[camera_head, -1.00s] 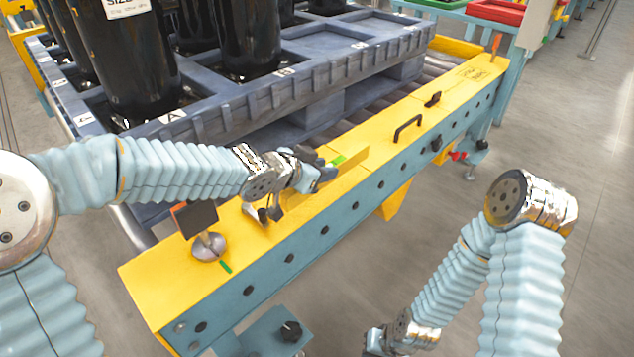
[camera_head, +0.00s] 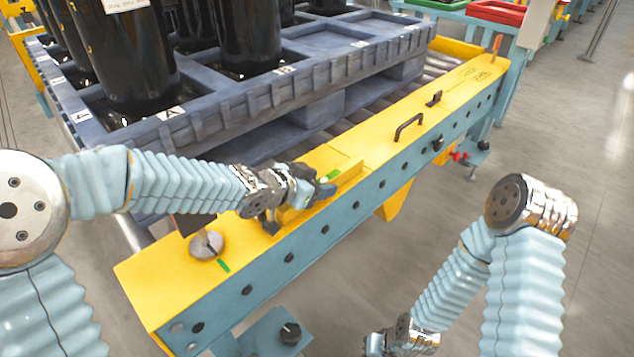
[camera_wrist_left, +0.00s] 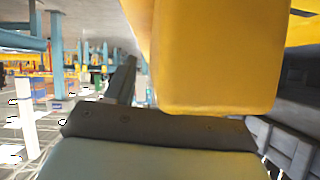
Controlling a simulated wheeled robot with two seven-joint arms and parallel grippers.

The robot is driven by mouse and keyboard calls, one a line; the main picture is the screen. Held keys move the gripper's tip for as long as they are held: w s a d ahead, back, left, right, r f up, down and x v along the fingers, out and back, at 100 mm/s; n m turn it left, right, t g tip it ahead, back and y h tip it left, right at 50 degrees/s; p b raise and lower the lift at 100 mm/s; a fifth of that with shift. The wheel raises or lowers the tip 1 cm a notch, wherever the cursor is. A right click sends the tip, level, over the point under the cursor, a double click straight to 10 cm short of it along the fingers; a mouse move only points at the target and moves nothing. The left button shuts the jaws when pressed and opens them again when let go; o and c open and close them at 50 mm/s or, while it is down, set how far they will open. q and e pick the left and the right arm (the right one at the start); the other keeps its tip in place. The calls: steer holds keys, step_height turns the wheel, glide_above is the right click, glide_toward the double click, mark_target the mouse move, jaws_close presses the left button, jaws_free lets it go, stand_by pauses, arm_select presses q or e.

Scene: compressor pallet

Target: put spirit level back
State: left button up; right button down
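The spirit level (camera_head: 347,177) is a yellow bar with a green vial, just above or on the yellow top of the long beam (camera_head: 390,152) in the head view. My left gripper (camera_head: 326,190) is at its middle and appears shut on it; the fingers partly hide the bar. In the left wrist view, a large yellow block, the spirit level (camera_wrist_left: 215,60), rises against the dark finger pad of my left gripper (camera_wrist_left: 160,125). Whether its underside touches the beam cannot be told. My right gripper (camera_head: 375,343) is low at the bottom edge, its fingers too small to read.
A black handle (camera_head: 408,127) and a small black knob (camera_head: 434,99) stand on the beam. A round metal foot (camera_head: 207,245) with a dark plate is at its near end. A blue-grey pallet (camera_head: 225,130) with black cylinders (camera_head: 250,40) lies behind.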

arm_select(q)
steer(key=shift+r, duration=0.3)
step_height(320, 180, up, 6)
steer(key=p, duration=0.7)
glide_above(282, 212)
steer(key=shift+w+d+f, duration=0.2)
steer(key=shift+w, duration=0.1)
steer(key=shift+s+a, duration=0.2)
steer(key=shift+s, duration=0.05)
